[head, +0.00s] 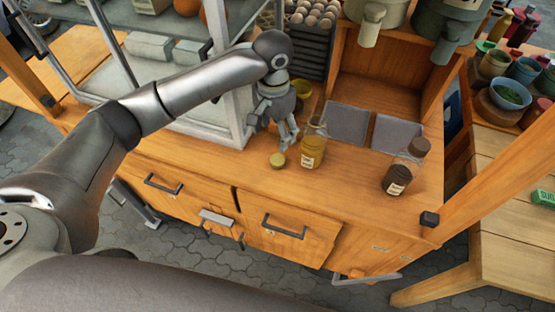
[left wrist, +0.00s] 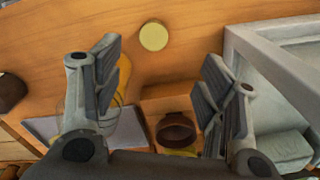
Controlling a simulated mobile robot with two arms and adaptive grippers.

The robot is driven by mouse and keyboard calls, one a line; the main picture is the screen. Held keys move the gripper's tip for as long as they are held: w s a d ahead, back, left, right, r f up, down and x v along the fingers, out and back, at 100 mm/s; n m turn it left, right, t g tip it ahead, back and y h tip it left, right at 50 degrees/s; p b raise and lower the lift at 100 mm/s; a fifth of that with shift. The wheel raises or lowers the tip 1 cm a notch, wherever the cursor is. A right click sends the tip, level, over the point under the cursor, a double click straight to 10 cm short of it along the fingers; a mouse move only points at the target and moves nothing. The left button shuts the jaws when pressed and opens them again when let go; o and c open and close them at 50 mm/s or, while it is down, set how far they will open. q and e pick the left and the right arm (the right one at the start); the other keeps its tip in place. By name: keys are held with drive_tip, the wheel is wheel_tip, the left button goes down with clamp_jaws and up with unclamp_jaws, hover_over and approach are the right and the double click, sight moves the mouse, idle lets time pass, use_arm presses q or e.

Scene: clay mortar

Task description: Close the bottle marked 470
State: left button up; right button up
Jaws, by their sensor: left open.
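An uncapped glass bottle (head: 313,146) with yellow-brown contents and a pale label stands upright on the wooden counter. A round yellowish lid (head: 278,160) lies flat to its left, apart from it; the lid also shows in the left wrist view (left wrist: 153,36). My left gripper (head: 287,138) points down just left of the bottle, above and behind the lid. In the left wrist view its fingers (left wrist: 160,80) are apart with nothing held, and the bottle (left wrist: 124,85) is partly hidden behind one finger. The label numbers are too small to read. My right gripper is out of view.
A second bottle (head: 404,168) with a brown cap stands to the right. A metal-framed glass case (head: 235,118) stands close on the left. The counter front is clear.

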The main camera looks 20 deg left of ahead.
use_arm(q)
hover_over(278, 159)
drive_tip(key=shift+a+f, duration=0.25)
drive_tip(key=shift+f, duration=1.15)
drive_tip(key=shift+a+f, duration=0.2)
drive_tip(key=shift+f, duration=1.2)
drive_tip(key=shift+d+f+p, duration=0.15)
drive_tip(key=shift+f+p, duration=0.25)
drive_tip(key=shift+p, duration=0.05)
drive_tip(key=shift+d+f+p, duration=0.15)
drive_tip(key=shift+f+p, duration=0.05)
drive_tip(key=shift+f, duration=0.9)
drive_tip(key=shift+d+f+p, duration=0.15)
drive_tip(key=shift+f+p, duration=0.05)
drive_tip(key=shift+f, duration=0.9)
drive_tip(key=c, duration=0.8)
